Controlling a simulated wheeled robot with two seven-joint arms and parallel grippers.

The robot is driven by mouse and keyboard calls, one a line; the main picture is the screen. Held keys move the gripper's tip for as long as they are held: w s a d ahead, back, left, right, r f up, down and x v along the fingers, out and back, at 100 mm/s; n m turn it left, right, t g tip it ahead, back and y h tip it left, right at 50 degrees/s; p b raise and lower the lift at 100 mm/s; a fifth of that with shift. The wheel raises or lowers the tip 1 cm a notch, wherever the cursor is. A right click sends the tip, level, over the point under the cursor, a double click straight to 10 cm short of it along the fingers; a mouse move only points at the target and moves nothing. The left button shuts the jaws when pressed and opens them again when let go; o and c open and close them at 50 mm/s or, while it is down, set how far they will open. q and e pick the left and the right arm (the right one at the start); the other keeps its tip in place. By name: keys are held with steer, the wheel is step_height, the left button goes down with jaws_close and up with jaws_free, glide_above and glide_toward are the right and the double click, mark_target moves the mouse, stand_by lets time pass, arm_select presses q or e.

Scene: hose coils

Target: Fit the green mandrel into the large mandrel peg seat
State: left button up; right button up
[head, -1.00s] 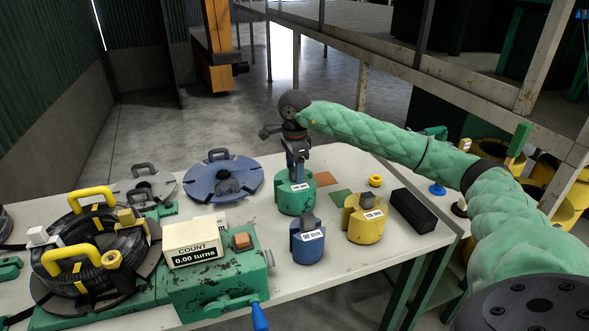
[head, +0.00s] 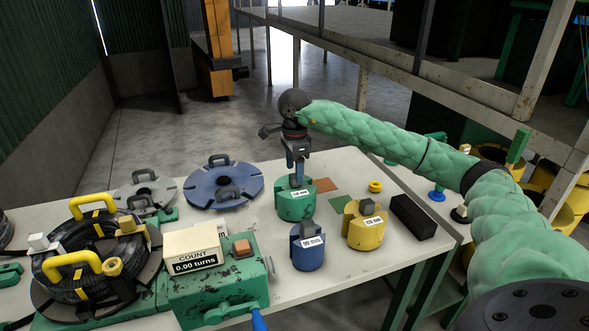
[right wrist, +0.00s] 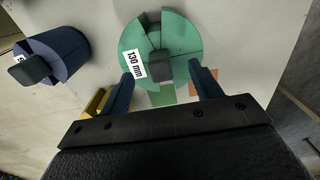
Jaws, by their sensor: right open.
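The green mandrel (head: 295,206), labelled 130 mm, stands upright on the table with a dark grip block on top. My right gripper (head: 297,176) points down at its top. In the right wrist view the green mandrel (right wrist: 187,42) lies just beyond the fingertips. There my right gripper (right wrist: 163,83) is open, its two blue fingers apart with nothing between them. Whether the fingers touch the mandrel cannot be told. I cannot pick out the large mandrel peg seat for certain. My left gripper is not in view.
A blue mandrel (head: 308,254) and a yellow mandrel (head: 366,230) stand close in front of the green one. A black block (head: 413,216) lies at the right. A blue slotted disc (head: 240,190) lies behind left. The green winder with a turn counter (head: 193,250) fills the left.

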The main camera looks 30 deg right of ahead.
steer(key=shift+r, duration=0.65)
steer(key=shift+r, duration=0.1)
step_height(320, 180, up, 8)
steer(key=b, duration=0.1)
steer(key=shift+f+b, duration=0.2)
steer(key=shift+b, duration=0.15)
stand_by(1.2)
